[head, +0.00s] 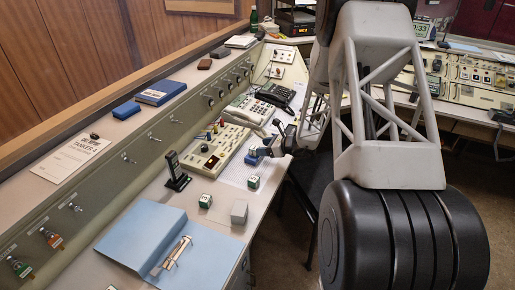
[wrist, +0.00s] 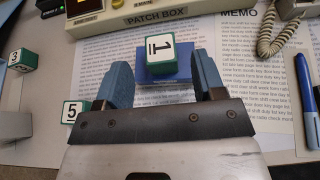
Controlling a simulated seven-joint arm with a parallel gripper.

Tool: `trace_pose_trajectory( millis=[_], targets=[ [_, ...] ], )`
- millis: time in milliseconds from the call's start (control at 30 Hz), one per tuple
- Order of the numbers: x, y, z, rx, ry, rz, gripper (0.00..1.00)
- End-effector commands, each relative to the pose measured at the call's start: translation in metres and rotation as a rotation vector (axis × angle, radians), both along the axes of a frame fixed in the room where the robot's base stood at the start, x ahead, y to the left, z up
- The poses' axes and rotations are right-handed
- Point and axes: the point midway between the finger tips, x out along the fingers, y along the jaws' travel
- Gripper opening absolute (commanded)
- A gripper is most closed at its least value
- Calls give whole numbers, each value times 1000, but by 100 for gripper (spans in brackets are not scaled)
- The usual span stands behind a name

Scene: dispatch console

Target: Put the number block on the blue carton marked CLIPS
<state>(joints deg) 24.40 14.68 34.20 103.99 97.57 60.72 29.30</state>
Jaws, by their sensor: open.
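A white block with green edges and the number 1 (wrist: 159,46) sits on a small blue carton (wrist: 184,72) in the wrist view. No CLIPS marking is readable on the carton. My gripper (wrist: 164,70) is open, with one blue finger on each side of the block and a gap showing at both sides. In the head view my gripper (head: 264,151) is low over the desk, beside the blue carton (head: 251,160), and hides part of the block. Number blocks 5 (wrist: 72,111) and 3 (wrist: 23,60) stand apart to the left in the wrist view.
The patch box (wrist: 150,17) stands just beyond the carton. A printed memo sheet (wrist: 235,90) lies underneath. A coiled cord (wrist: 280,30) and blue pen (wrist: 306,95) are at right. A grey block (head: 239,212), blue folder (head: 150,235) and black stand (head: 177,172) are also on the desk.

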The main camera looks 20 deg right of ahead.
Motion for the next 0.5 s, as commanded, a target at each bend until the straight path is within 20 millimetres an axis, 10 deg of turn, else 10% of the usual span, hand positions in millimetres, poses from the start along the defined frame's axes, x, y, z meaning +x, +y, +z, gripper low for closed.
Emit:
trace_pose_trajectory(
  millis=[500],
  targets=[
    [-42,-43,25,0,0,-1,63]
  ],
)
